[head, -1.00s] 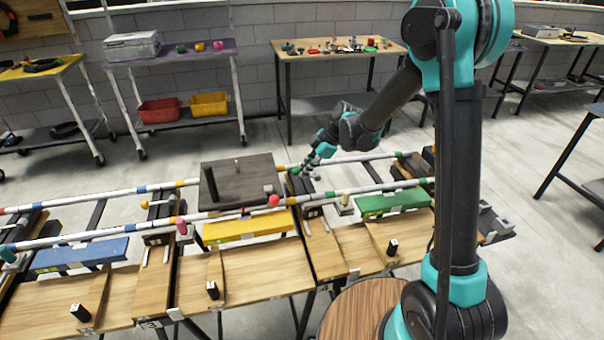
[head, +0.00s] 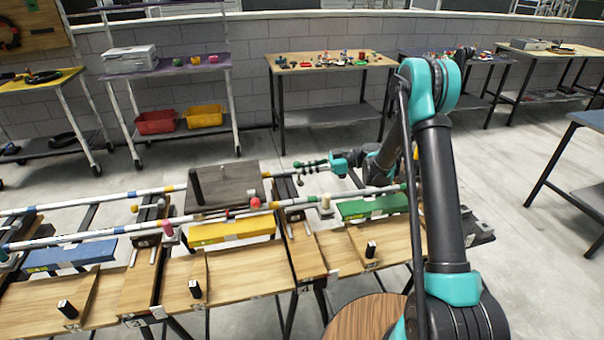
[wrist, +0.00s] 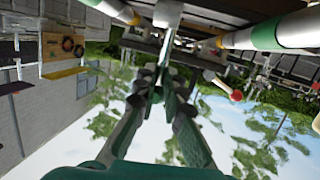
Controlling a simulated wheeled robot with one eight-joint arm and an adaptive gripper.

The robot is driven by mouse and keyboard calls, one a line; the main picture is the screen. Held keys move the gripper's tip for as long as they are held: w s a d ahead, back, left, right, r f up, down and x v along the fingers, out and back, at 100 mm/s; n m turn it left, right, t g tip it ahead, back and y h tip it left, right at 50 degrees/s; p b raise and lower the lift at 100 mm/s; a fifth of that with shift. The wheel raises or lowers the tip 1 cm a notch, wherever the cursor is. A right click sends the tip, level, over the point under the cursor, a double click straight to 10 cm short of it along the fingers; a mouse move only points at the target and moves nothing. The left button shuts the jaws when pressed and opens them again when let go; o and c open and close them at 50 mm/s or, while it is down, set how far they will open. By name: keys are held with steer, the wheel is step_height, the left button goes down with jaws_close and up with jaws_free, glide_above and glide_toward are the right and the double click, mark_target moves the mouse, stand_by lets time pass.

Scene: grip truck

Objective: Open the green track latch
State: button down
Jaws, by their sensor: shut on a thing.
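The green track latch (head: 297,165) shows as a small green knob beside the far rail, just right of the dark cart in the head view. My gripper (head: 306,166) reaches it from the right, with the arm lying low and nearly level. In the wrist view my gripper (wrist: 157,88) is closed, with the green latch knob (wrist: 157,96) between its fingertips. The fingers hide most of the knob, and how far the latch is turned cannot be told.
The dark cart (head: 226,185) sits on the white rails (head: 120,241) left of my gripper. A red knob (head: 255,202) is on the near rail. Yellow (head: 230,230) and green (head: 372,207) blocks lie in front. Open floor lies behind the rails.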

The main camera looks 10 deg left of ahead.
steer(key=shift+w+d+f+y, duration=0.2)
steer(key=shift+d+y, duration=0.2)
steer(key=shift+y, duration=0.2)
steer(key=c, duration=1.6)
jaws_free()
steer(key=shift+d, duration=0.1)
steer(key=v, duration=1.1)
steer(key=shift+w+d, duration=0.25)
steer(key=shift+d, duration=0.1)
